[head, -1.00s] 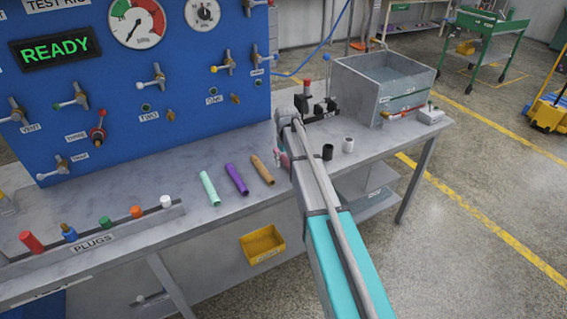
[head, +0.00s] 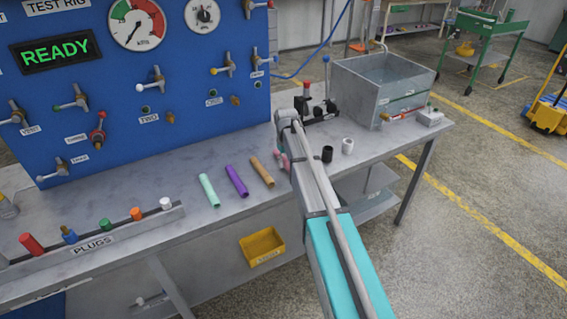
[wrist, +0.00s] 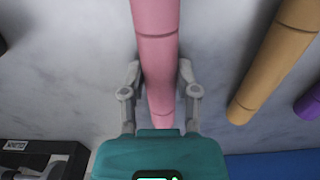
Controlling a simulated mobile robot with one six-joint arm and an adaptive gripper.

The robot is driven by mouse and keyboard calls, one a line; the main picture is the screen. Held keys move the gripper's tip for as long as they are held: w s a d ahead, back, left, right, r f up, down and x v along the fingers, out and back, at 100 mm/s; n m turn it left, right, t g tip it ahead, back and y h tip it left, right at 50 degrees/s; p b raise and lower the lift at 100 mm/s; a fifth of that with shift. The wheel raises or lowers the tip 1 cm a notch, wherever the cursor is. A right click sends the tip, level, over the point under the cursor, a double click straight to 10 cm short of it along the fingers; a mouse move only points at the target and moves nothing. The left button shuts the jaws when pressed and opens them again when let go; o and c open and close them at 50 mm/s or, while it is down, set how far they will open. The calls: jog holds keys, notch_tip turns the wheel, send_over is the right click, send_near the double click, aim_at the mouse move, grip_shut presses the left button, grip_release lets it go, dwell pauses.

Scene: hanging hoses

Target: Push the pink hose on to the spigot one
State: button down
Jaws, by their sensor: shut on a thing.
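The pink hose (wrist: 157,40) runs up from the middle of the wrist view. My gripper (wrist: 158,72) has one finger on each side of it and is shut on it near its lower end. In the head view my arm hides most of the gripper and hose; only a small pink part (head: 284,162) shows left of the arm, at the bench top. Spigot one (head: 235,100) is a small brass stub on the blue panel, right of its label. Nothing is on it.
Mint (head: 208,190), purple (head: 237,181) and tan (head: 262,172) hoses lie on the bench left of my arm. A plug rack (head: 110,233) lines the front left. Valve handles stick out of the panel (head: 190,50).

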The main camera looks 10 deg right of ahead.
aim_at(286, 160)
jog(key=shift+r+p, duration=1.5)
jog(key=shift+r, duration=0.05)
jog(key=s+r+p, duration=0.4)
jog(key=r+p, duration=0.1)
jog(key=shift+s+r+p, duration=0.35)
jog(key=shift+s, duration=0.05)
jog(key=s+r+p, duration=0.4)
jog(key=s, duration=0.5)
jog(key=shift+s, duration=0.1)
